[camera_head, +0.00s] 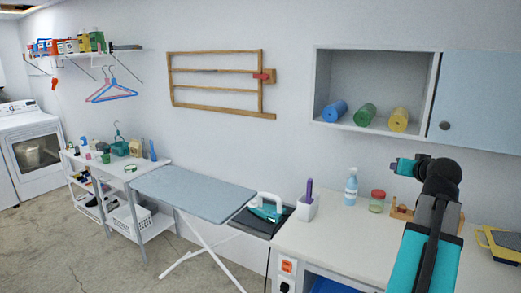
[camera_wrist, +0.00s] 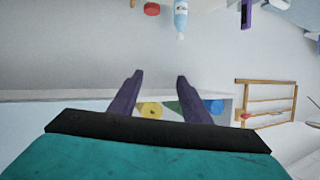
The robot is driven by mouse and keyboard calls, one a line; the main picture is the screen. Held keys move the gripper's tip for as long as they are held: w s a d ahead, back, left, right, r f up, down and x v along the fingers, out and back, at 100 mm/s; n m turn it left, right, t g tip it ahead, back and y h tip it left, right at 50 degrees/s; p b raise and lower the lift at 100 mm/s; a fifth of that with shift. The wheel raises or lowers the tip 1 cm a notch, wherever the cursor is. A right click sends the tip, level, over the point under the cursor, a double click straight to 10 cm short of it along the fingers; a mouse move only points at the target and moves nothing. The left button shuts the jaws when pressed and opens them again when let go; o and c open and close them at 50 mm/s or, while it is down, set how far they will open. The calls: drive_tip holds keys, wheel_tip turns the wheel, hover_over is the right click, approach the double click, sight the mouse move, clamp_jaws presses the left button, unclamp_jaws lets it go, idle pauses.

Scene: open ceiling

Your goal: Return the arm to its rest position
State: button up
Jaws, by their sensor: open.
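My gripper (camera_wrist: 159,77) shows in the wrist view with its two purple fingers apart and nothing between them. In the head view my arm, dark and teal, rises at the right in front of the counter (camera_head: 330,246), with its upper end below the wall cabinet. The fingers are hard to make out in the head view. The wrist view appears upside down, with the cabinet's rolled towels, yellow (camera_wrist: 150,109) and blue (camera_wrist: 214,106), beyond the fingers.
The open cabinet (camera_head: 378,66) holds blue, green and yellow rolls; its blue door (camera_head: 485,100) is at the right. A bottle (camera_head: 351,187), a red-lidded jar (camera_head: 377,201) and a purple-handled holder (camera_head: 306,207) stand on the counter. An iron (camera_head: 266,208) rests by the ironing board (camera_head: 195,192).

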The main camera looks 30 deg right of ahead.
drive_tip(key=w+a+f+n+g+y, duration=0.1)
drive_tip(key=w+a+f+n+y, duration=0.15)
drive_tip(key=w+a+f, duration=0.95)
drive_tip(key=w+a+f+n+g+y, duration=0.1)
drive_tip(key=w+a+f+y, duration=0.3)
drive_tip(key=w+a+f, duration=0.55)
drive_tip(key=s+a+f+n+g+y, duration=0.2)
drive_tip(key=a+f+g, duration=0.1)
drive_tip(key=a+f, duration=1.3)
drive_tip(key=s+a+f+n+g+y, duration=0.1)
drive_tip(key=s+a+f+n+g, duration=0.15)
drive_tip(key=a+f, duration=1.35)
drive_tip(key=s+a+f+n+g, duration=0.1)
drive_tip(key=s+a+f+g, duration=0.3)
drive_tip(key=a, duration=0.6)
drive_tip(key=s+f+g+b, duration=0.4)
drive_tip(key=s+f+b, duration=0.6)
drive_tip(key=s+f, duration=1.6)
drive_tip(key=shift+s+d+f, duration=0.2)
drive_tip(key=shift+s+f, duration=0.05)
drive_tip(key=shift+f, duration=0.6)
drive_tip(key=shift+h, duration=0.25)
